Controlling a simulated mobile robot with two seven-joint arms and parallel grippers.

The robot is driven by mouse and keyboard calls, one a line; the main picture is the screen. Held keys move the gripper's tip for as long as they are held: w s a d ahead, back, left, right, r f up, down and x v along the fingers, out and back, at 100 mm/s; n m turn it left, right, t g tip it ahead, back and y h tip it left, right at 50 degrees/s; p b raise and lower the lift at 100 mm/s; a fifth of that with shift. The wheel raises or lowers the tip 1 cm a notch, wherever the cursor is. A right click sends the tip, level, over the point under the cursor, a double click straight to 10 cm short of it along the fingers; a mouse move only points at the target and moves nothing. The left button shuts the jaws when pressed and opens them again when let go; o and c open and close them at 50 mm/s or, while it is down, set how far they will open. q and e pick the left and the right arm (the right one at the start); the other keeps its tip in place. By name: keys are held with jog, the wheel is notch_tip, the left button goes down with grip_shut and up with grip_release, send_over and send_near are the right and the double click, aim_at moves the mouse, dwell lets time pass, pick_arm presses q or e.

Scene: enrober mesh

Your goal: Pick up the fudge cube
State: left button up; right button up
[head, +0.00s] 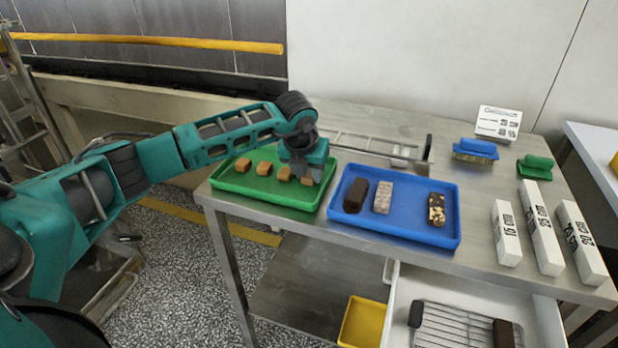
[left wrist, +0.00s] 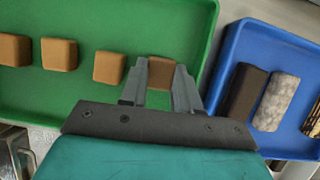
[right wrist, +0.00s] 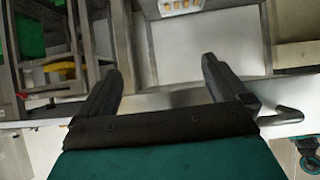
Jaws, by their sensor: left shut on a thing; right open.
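Several tan fudge cubes stand in a row in the green tray (head: 262,194). My left gripper (head: 302,179) reaches down into the tray's right end. In the left wrist view its two fingers are shut on the fudge cube (left wrist: 161,73) at the row's end nearest the blue tray; this cube also shows in the head view (head: 307,181). Other cubes, such as one fudge cube (left wrist: 108,67), stand apart beside the left finger. I cannot tell whether the held cube is clear of the tray floor. My right gripper (right wrist: 166,75) is open and empty.
A blue tray (head: 405,230) with a dark bar, a pale bar and a nut-topped bar stands right of the green tray. White blocks (head: 507,235), a blue brush (head: 475,149) and a green brush (head: 535,166) are farther right. An open drawer (head: 540,318) holds a wire rack.

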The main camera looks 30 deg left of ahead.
aim_at(308, 176)
pick_arm(q)
jog(key=shift+r, duration=0.1)
notch_tip(308, 176, up, 20)
dwell(0.5)
